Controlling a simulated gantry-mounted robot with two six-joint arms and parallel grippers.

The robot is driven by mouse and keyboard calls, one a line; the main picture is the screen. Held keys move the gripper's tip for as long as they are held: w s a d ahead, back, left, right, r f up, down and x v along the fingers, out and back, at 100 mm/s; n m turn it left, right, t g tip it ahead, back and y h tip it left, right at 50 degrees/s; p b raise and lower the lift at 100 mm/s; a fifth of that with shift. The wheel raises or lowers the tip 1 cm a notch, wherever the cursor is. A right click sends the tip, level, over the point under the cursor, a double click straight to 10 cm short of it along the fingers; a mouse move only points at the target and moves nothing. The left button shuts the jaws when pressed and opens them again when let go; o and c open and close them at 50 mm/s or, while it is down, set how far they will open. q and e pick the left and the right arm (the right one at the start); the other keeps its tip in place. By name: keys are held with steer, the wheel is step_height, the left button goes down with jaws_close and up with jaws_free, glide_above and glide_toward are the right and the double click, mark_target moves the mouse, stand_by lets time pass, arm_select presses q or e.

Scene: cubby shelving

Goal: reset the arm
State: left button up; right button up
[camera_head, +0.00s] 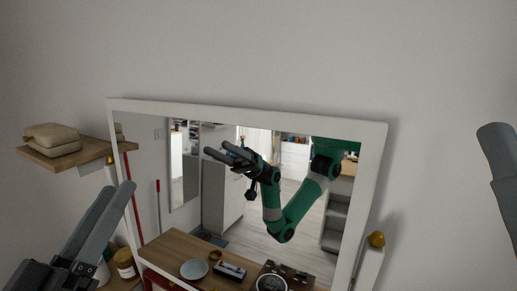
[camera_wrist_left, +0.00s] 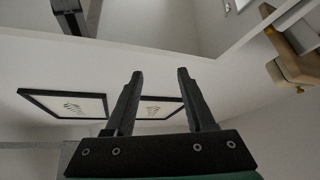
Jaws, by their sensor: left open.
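My left gripper (camera_head: 118,188) reaches in from the lower left in the head view, with its two grey fingers pointing up. It is in front of the left side of the white-framed mirror (camera_head: 250,108). In the left wrist view my left gripper (camera_wrist_left: 160,74) is open, with a clear gap between the fingers and nothing held. Grey finger parts of my right gripper (camera_head: 499,158) show at the right edge of the head view. The rest of it is out of frame, so its opening is unclear. The mirror reflects a green arm with a dark gripper.
A wooden wall shelf (camera_head: 70,155) with a beige box (camera_head: 52,140) is at the left. A jar (camera_head: 125,263) stands low by the left gripper. A yellow-topped item (camera_head: 376,240) is right of the mirror. The wall above is bare. Framed pictures (camera_wrist_left: 68,104) show in the wrist view.

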arm_select(q)
steer(key=s+d+r+m+t+y, duration=0.2)
steer(key=s+d+r+m+t, duration=0.15)
steer(key=s+r, duration=0.8)
step_height(320, 180, up, 38)
steer(key=w+a+p, duration=0.1)
steer(key=w+p, duration=0.1)
steer(key=p, duration=3.6)
steer(key=shift+m, duration=0.35)
steer(key=shift+f+t, duration=0.15)
steer(key=shift+t, duration=0.1)
